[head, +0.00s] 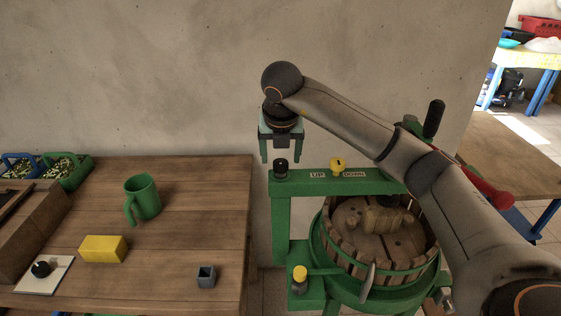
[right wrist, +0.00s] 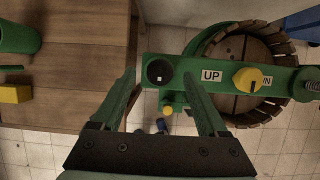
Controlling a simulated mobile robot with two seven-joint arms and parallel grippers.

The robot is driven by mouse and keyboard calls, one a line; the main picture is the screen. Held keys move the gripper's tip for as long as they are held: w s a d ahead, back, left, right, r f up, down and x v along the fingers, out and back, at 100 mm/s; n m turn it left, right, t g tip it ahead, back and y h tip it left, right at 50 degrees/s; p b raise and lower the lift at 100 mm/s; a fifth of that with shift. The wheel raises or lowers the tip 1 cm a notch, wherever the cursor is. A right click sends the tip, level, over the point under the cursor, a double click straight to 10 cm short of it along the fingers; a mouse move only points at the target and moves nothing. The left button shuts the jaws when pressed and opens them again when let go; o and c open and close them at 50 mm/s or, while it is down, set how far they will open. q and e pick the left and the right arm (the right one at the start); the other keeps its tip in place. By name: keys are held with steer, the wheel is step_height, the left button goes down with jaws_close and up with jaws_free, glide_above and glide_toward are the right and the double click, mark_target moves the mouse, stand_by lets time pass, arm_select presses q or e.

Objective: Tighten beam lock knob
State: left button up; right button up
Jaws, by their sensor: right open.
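A press with a green beam (head: 310,183) stands right of the table. A black knob with a small white mark (head: 281,170) sits on the left end of the beam, and it also shows in the right wrist view (right wrist: 160,72). A yellow knob (head: 337,165) sits farther right, between the UP and DOWN labels. My right gripper (head: 281,157) points down over the black knob, open and empty. In the right wrist view the black knob lies between the two fingertips, with a gap on each side. I cannot tell whether the tips reach its height. My left gripper is out of view.
A slatted wooden basket (head: 340,250) stands under the beam. Another yellow-topped knob (head: 300,273) is lower on the frame. The table (head: 190,230) holds a green mug (head: 143,198), a yellow block (head: 103,249) and a small grey cup (head: 206,276). A wall is behind.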

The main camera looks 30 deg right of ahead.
steer(key=v, duration=0.9)
steer(key=shift+r+p, duration=0.15)
steer(key=shift+p, duration=0.2)
